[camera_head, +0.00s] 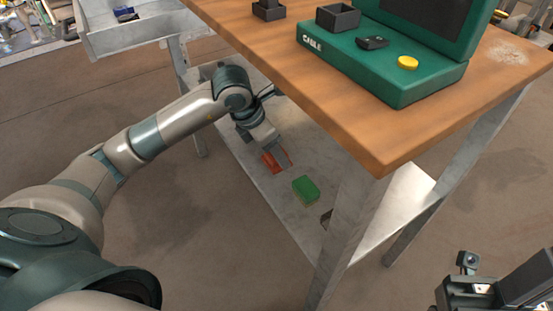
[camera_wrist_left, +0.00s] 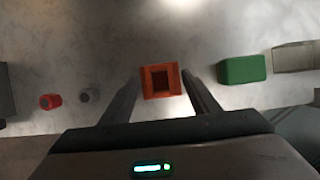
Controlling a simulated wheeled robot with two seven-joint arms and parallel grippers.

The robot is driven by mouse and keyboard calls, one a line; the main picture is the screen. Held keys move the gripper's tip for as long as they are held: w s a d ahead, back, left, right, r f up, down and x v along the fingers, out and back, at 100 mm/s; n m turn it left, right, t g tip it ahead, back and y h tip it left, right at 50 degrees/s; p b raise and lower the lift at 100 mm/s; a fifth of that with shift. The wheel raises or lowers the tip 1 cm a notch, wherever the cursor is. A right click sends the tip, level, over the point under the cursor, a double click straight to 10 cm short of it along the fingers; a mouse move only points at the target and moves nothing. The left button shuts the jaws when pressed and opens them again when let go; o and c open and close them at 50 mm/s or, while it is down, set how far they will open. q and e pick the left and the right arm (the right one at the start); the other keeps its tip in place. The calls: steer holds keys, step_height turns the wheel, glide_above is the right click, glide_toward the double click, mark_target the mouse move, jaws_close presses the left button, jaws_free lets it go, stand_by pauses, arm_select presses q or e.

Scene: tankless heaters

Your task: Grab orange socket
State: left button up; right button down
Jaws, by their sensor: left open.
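The orange socket (camera_wrist_left: 146,86), a small square block with a dark square opening, rests on the grey lower shelf. In the wrist view it sits between the two fingers of my left gripper (camera_wrist_left: 161,76), with a small gap on each side. The gripper is open and has not closed on the socket. In the head view the socket (camera_head: 268,164) shows as a red-orange patch beside my left gripper (camera_head: 277,156), under the tabletop's edge. At the lower right of the head view a dark part of my right arm shows; its jaws cannot be made out.
A green block (camera_wrist_left: 242,69) lies right of the socket, with a pale grey block (camera_wrist_left: 294,57) beyond it. The wooden tabletop (camera_head: 330,110) overhangs the shelf; a metal leg (camera_head: 345,235) stands in front.

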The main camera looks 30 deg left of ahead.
arm_select(q)
steer(key=c, duration=1.1)
steer(key=shift+r, duration=0.1)
steer(key=shift+c, duration=0.2)
